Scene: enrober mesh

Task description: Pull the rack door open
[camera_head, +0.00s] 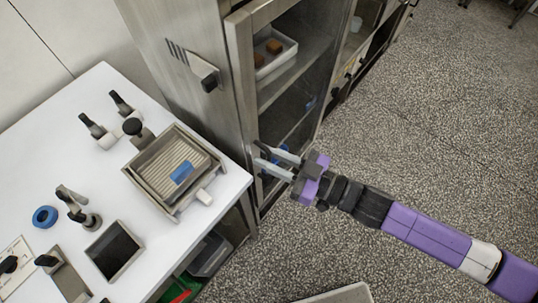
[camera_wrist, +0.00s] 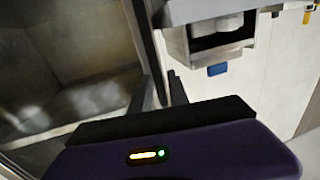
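The rack door (camera_head: 246,88) is a steel-framed glass door on the tall steel cabinet, and it looks closed. Through its glass I see shelves and a white tray (camera_head: 275,58) with brown blocks. My gripper (camera_head: 260,156) is at the door's lower left part, fingers pointing at the frame. The two fingers are apart. A dark piece beside the fingertips may be the door handle, but it is partly hidden. In the wrist view the fingers (camera_wrist: 163,90) stand apart beside the door's edge strip (camera_wrist: 143,40), with the glass to the left. I cannot tell whether they touch it.
A white table (camera_head: 225,196) stands left of the cabinet, holding a mesh-bottomed metal tray (camera_head: 150,186) with a blue piece, a dark box (camera_head: 114,250) and a blue ring (camera_head: 45,216). Speckled floor (camera_head: 430,130) at right is clear.

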